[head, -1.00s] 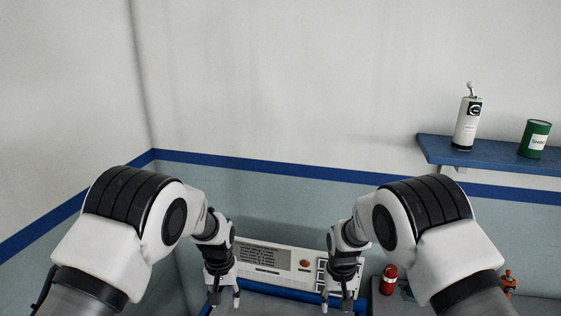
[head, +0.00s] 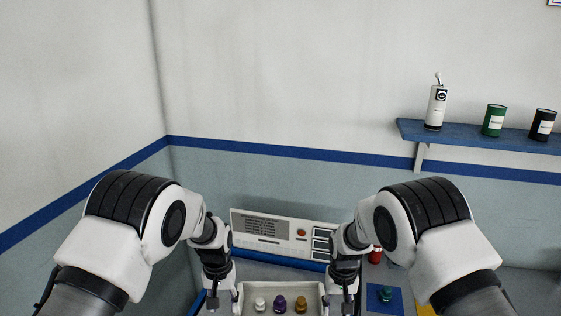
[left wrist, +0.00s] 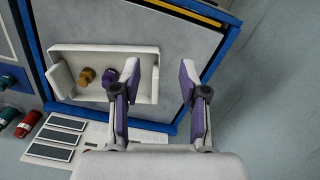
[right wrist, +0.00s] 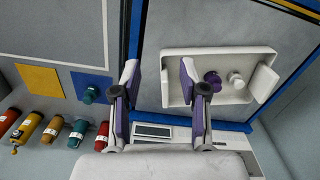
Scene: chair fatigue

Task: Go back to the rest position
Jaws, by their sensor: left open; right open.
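My left gripper (head: 221,299) hangs down at the lower left of the head view, by the left end of a white tray. In the left wrist view its two fingers (left wrist: 157,85) are apart with nothing between them. My right gripper (head: 343,300) hangs by the tray's right end. In the right wrist view its fingers (right wrist: 157,85) are also apart and empty. Both grippers point down over the bench, clear of the tray's pieces as far as I can see.
The white tray (left wrist: 100,49) holds a white, a purple (head: 280,304) and a brown piece. A panel (head: 262,228) stands behind it. A teal piece (right wrist: 90,94) lies on a blue square. Several coloured bottles, one red (left wrist: 28,124), line the bench. A shelf (head: 465,135) is at right.

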